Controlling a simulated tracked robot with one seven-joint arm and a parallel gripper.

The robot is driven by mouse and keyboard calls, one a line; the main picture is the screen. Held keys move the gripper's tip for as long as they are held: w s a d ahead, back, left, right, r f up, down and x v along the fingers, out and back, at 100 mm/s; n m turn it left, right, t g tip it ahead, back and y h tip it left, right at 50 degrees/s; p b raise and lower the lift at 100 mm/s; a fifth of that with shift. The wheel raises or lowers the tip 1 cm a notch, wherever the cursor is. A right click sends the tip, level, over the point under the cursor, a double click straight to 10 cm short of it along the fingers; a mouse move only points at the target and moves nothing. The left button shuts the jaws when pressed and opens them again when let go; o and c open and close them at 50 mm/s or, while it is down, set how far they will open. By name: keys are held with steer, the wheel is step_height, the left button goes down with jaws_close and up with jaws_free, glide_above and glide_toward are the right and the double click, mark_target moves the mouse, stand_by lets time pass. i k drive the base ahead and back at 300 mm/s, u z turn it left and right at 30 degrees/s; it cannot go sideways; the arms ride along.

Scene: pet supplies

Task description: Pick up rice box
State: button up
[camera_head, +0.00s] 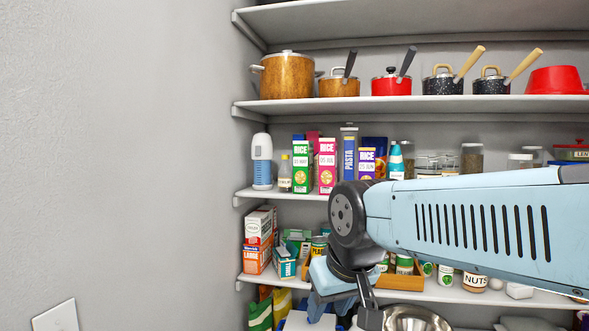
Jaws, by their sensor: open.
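Several rice boxes stand upright on the middle shelf: a green rice box (301,172), a pink rice box (327,174) beside it, and a purple box (367,164) further right whose label is too small to read surely. Which one the task means cannot be told. My gripper (333,307) hangs below the wrist of my light-blue arm, pointing down in front of the lower shelves. It is open, below and apart from the rice boxes, and its tips are only partly clear. My arm hides part of the shelves to the right.
A white-and-blue bottle (262,163) and a small jar (285,176) stand left of the boxes. A blue pasta box (349,154) stands between pink and purple boxes. Pots, including a brown pot (287,77), line the shelf above. A grey wall (120,150) borders the left.

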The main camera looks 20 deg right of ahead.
mark_target(303, 151)
steer(key=u, duration=0.05)
steer(key=i, duration=0.9)
steer(key=z, duration=0.05)
